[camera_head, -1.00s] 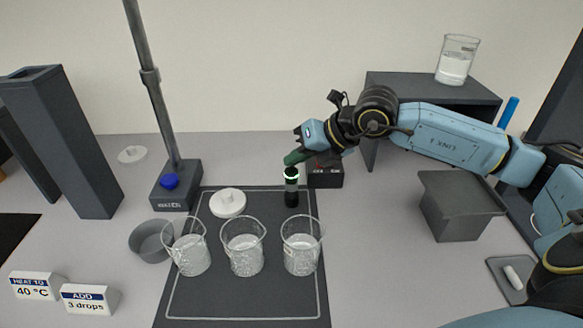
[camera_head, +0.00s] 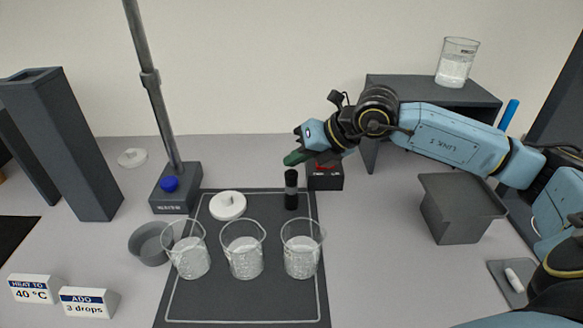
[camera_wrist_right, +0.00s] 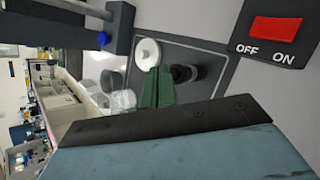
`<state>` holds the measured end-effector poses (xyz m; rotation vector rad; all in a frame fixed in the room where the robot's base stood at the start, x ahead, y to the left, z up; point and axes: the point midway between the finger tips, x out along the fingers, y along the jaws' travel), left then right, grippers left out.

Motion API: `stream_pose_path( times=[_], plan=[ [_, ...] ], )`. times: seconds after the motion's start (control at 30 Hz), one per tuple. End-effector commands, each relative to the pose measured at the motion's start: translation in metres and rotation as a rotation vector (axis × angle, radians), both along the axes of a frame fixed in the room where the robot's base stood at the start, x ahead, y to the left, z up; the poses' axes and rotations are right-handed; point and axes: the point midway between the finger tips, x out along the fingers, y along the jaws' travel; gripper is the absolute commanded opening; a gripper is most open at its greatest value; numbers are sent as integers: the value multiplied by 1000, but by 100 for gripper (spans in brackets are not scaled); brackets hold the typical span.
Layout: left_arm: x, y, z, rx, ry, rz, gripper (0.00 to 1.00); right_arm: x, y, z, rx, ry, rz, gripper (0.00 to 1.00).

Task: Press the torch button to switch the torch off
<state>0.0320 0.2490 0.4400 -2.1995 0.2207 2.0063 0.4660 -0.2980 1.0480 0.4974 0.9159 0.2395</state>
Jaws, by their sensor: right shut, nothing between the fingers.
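The torch (camera_head: 291,190) is a small black cylinder standing upright on the dark mat, behind the right-hand beaker. Its top shows no glow. It also shows in the right wrist view (camera_wrist_right: 186,73), just beyond the green fingertips. My right gripper (camera_head: 292,159) has green fingers, shut and empty, a little above and behind the torch top. In the right wrist view the right gripper (camera_wrist_right: 157,88) points toward the torch; I cannot make out the button or any contact. My left gripper is not in view.
Three beakers (camera_head: 245,250) stand on the mat (camera_head: 240,308) in front of the torch. A white lid (camera_head: 227,205) lies to its left. A box with a red OFF/ON switch (camera_wrist_right: 276,29) sits behind my right gripper. A grey bin (camera_head: 460,215) stands to the right.

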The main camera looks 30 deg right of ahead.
Motion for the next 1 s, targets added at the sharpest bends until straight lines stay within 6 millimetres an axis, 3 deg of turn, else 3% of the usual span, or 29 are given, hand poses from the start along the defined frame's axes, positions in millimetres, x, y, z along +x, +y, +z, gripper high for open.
stream_pose_path(
  times=[0.5, 1.0],
  plan=[
    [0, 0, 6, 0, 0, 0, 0, 0, 0, 11, 0, 0, 0, 0],
    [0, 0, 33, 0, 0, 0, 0, 0, 0, 60, 1, -1, 0, 0]
  ],
)
